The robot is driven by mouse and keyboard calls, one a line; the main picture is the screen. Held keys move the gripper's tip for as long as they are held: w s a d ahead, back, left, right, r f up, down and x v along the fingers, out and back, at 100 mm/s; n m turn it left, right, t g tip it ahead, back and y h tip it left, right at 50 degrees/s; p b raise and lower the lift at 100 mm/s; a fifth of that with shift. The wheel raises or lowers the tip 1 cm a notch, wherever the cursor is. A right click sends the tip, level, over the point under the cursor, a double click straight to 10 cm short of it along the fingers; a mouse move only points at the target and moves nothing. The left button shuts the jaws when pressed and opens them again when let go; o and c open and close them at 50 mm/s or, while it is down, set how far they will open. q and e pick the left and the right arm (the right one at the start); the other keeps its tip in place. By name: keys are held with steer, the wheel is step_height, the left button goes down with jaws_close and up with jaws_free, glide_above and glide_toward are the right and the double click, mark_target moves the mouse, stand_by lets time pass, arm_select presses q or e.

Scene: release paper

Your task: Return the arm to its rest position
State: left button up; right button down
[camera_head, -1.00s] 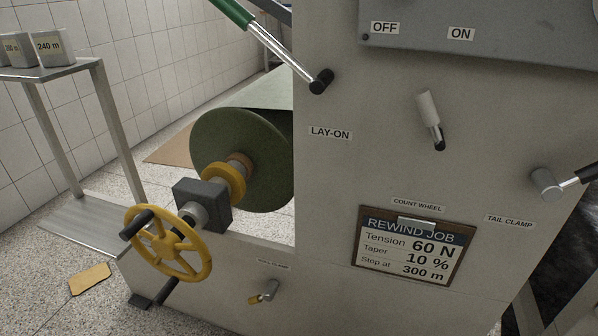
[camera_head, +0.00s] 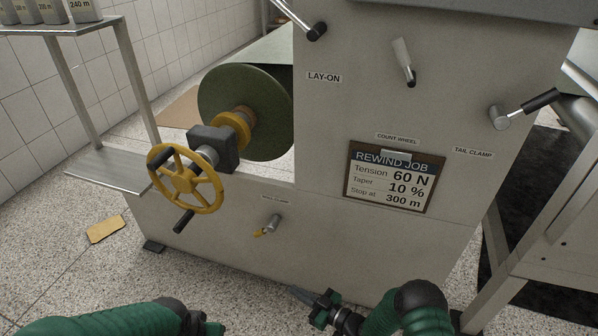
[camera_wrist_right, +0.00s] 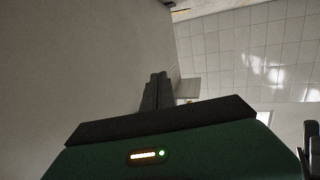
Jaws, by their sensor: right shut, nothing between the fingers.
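My right arm (camera_head: 408,312), green with black joints, comes in at the bottom of the head view. Its gripper (camera_head: 303,296) points left in front of the lower machine wall, with its fingers together and nothing between them. The dark fingers (camera_wrist_right: 155,91) also show side by side in the right wrist view, near a plain pale surface. My left arm (camera_head: 120,320) shows at the bottom left edge as a green forearm with a black joint. Its gripper is not visible.
The grey machine (camera_head: 330,225) fills the middle, with a yellow handwheel (camera_head: 187,204), a green roll (camera_head: 265,110), a tail clamp lever (camera_head: 525,106) and a job board (camera_head: 394,176). A metal stand (camera_head: 110,170) is at left, a frame (camera_head: 540,240) at right.

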steer(key=w+d+r+m+h+p, duration=0.25)
steer(key=w+d+r+h, duration=0.35)
steer(key=r, duration=0.3)
steer(key=s+d+r+m+g+h+p, duration=0.1)
steer(key=s+d+r+m+h+p, duration=0.15)
steer(key=s+d+r+h, duration=0.45)
steer(key=s+d+r+m+g+p, duration=0.2)
steer(key=s+d+r+m+g, duration=0.15)
steer(key=s+r, duration=0.55)
steer(key=s+d+r+m+g+p, duration=0.3)
steer(key=s+d+r, duration=0.15)
steer(key=s, duration=0.85)
steer(key=w+a+p+v, duration=0.1)
steer(key=w+p+v, duration=0.2)
steer(key=p+v, duration=1.4)
steer(key=w+a+r+p+v, duration=0.1)
steer(key=w+p+v, duration=0.3)
steer(key=p+v, duration=1.4)
steer(key=shift+w+a+r+h+p, duration=0.2)
steer(key=shift+a+r+h+p, duration=0.1)
steer(key=shift+a+p, duration=0.15)
steer(key=shift+n, duration=0.25)
